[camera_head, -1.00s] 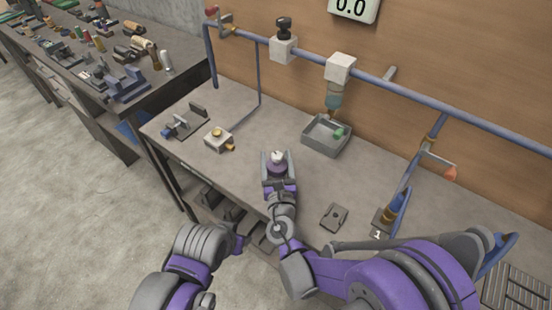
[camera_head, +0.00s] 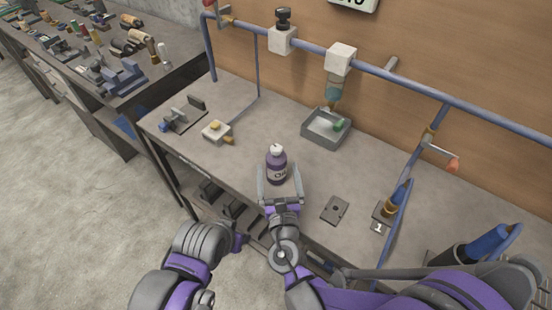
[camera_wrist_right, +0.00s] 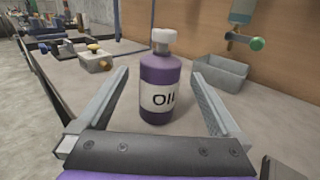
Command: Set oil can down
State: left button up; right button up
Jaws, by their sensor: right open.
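The oil can (camera_head: 276,166) is a purple bottle with a white cap and a white "OIL" label. It stands upright on the workbench (camera_head: 240,180) near its front edge. In the right wrist view the oil can (camera_wrist_right: 160,85) stands just ahead of and between the fingers, with gaps on both sides. My right gripper (camera_head: 279,186) is open; in the right wrist view its two fingers (camera_wrist_right: 158,105) are spread wide and hold nothing. My left arm shows at the lower left of the head view, but its gripper jaws cannot be made out.
A grey tray (camera_head: 327,128) lies behind the can under a pipe fitting (camera_head: 334,88). A white valve block (camera_head: 217,131) and a clamp (camera_head: 182,115) are to the left. A flat plate (camera_head: 334,209) and a numbered block (camera_head: 380,222) are to the right.

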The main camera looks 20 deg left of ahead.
jog(key=v, duration=0.4)
jog(key=shift+s+d+b, duration=0.15)
jog(key=shift+s+b, duration=0.15)
jog(key=shift+s, duration=0.1)
